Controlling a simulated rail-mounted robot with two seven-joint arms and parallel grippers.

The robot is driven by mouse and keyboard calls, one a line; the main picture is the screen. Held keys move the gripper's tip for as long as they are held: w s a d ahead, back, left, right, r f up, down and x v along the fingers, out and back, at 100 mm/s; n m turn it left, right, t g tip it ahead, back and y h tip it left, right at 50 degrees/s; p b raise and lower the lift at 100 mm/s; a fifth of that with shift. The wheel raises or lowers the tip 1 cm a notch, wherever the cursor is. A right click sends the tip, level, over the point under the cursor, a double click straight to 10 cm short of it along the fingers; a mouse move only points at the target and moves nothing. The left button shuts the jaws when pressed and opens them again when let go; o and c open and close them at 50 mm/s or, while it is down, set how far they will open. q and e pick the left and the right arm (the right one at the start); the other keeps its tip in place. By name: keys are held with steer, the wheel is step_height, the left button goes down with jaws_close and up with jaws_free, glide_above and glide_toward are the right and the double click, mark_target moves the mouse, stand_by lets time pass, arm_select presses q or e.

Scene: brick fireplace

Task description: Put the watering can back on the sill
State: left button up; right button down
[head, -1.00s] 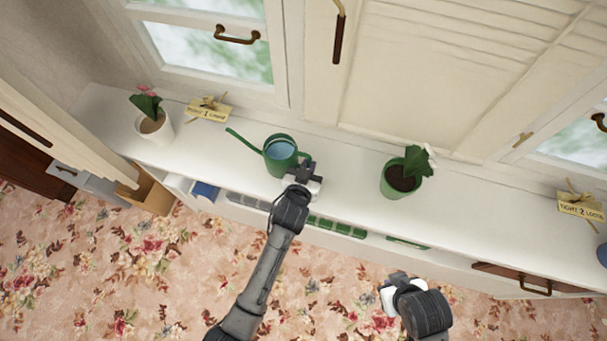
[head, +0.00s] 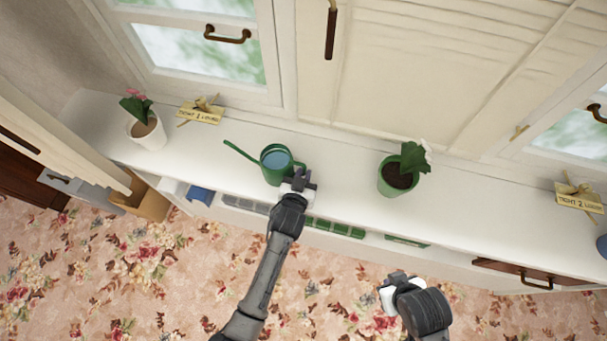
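The green watering can (head: 276,171), with water-blue showing inside its round top, is upright over the front part of the white sill (head: 340,186). Its spout points to the upper left and its handle to the right. My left gripper (head: 299,181) is at the handle side and appears shut on the handle. The gripper body hides part of the handle and the fingertips. I cannot tell whether the can's base touches the sill. My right gripper (head: 391,290) is low over the floor, away from the sill, and its fingers are not clear.
A white pot with a pink flower (head: 147,132) stands left on the sill, and a green pot with a white flower (head: 397,180) stands right of the can. Signs (head: 201,112) (head: 578,197) lie at both sides. Books and boxes fill the shelf below. Sill between can and green pot is clear.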

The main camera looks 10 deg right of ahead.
arm_select(q)
steer(key=o, duration=0.4)
steer(key=shift+r, duration=0.2)
steer(key=p+v, duration=0.2)
steer(key=v, duration=1)
